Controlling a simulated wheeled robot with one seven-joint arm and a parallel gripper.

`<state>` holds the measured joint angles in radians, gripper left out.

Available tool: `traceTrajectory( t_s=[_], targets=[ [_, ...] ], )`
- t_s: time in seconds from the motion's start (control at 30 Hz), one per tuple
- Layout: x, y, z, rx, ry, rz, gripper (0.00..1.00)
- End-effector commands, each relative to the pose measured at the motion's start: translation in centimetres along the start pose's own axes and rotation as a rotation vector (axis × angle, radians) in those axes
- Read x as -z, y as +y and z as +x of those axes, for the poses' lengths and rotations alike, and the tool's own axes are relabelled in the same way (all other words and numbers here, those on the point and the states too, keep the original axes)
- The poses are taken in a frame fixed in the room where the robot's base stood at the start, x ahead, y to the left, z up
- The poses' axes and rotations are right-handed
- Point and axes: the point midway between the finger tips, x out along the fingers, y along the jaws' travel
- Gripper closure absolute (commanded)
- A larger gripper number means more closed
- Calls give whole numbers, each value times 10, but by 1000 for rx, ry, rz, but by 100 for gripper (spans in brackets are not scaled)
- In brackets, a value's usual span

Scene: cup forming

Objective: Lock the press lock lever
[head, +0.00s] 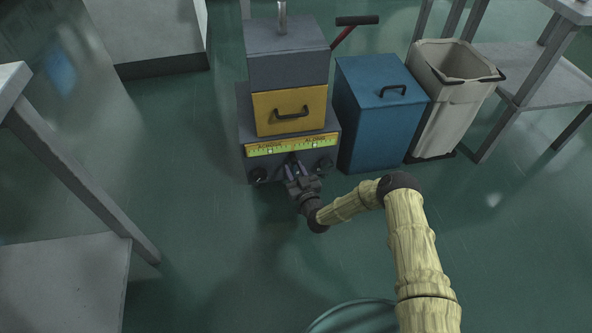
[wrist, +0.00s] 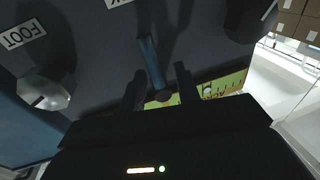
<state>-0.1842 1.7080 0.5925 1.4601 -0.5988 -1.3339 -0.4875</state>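The press (head: 290,60) is a dark grey machine with a yellow front and black handle. My gripper (head: 296,167) is at its lower front panel, just below the green-yellow gauge strip, and hides the lever in the head view. In the wrist view, a slim blue-grey lever (wrist: 150,62) with a round dark end reaches between the two fingers of my gripper (wrist: 160,95). The fingers are open, one on each side of the lever, with visible gaps. A white label at the top edge is cut off, with only a final K readable.
A knob (wrist: 43,93) sits beside a FOOT label (wrist: 22,34); a dark knob (wrist: 250,18) is on the other side. A red arm with black grip (head: 357,20) sticks out above the press. A blue cabinet (head: 375,130) and a bin (head: 437,120) stand to the right.

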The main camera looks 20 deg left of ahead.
Motion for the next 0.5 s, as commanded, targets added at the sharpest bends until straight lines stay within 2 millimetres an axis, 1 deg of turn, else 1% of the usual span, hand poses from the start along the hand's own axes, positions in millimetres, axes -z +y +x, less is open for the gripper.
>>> traceTrajectory(
  t_s=[0.33,0.43,0.5],
  targets=[
    [-2,3,-2,-4,-5,-2,65],
    [-1,3,-8,-4,-7,-2,65],
    [0,3,-16,-5,-8,-2,65]
  ],
)
